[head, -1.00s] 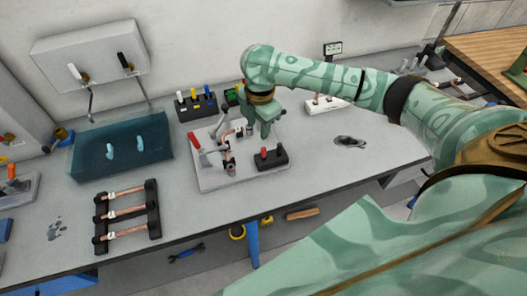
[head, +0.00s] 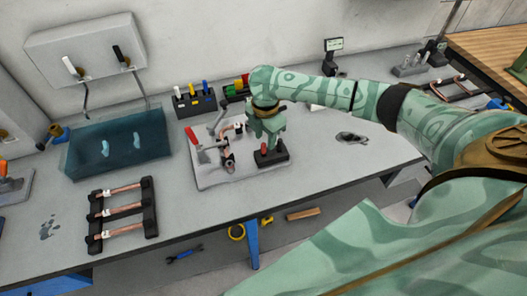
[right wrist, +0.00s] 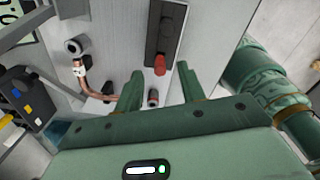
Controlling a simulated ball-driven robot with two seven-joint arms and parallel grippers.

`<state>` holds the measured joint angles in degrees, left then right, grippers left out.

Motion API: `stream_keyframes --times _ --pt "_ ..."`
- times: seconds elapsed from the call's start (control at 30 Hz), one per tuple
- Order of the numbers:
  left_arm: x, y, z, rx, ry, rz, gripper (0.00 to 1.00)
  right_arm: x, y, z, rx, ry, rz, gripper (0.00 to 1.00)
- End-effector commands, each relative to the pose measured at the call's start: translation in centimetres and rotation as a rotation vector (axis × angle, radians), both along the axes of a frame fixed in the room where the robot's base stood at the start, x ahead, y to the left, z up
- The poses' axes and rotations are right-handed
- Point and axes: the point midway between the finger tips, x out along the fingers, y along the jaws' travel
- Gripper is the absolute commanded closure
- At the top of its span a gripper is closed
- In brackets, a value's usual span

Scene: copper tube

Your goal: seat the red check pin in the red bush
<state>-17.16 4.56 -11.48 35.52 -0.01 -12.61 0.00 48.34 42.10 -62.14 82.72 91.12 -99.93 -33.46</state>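The red check pin (head: 264,147) stands in a small black block (head: 272,157) at the right of the pale fixture plate; it also shows in the right wrist view (right wrist: 160,65). My right gripper (head: 268,138) hangs over that block, its fingers pointing down. In the right wrist view its two fingers (right wrist: 158,85) are apart with nothing held between them, and the pin lies beyond the tips. A short cylinder with a reddish opening (right wrist: 153,97) shows between the fingers; I cannot tell if it is the red bush. My left gripper is out of view.
A bent copper tube (head: 236,132) and a red-handled clamp (head: 192,137) are on the plate, left of my right gripper. A black rack with several copper tubes (head: 150,207) and a blue tank (head: 85,150) stand further left. The bench right of the plate is mostly clear.

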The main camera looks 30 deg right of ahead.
Motion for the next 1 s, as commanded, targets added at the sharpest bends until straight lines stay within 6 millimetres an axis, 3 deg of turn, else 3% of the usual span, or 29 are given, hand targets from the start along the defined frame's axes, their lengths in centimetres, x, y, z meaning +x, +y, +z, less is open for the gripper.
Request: stream_keyframes --times 0.2,0.43,0.57,0.6,1.0 --pt "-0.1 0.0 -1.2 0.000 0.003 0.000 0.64 0.0 0.4 -3.7 -0.001 0.002 0.000 0.60" --pt "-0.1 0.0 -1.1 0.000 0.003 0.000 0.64 0.0 0.4 -3.7 -0.001 0.000 0.001 0.60" --pt "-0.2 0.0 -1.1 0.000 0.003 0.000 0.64 0.0 0.4 -3.7 -0.001 0.000 0.001 0.96" --pt "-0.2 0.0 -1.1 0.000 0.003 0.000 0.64 0.0 0.4 -3.7 -0.001 0.000 0.001 1.00" --pt "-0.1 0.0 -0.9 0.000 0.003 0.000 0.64 0.1 0.4 -3.1 -0.001 -0.001 0.001 1.00"
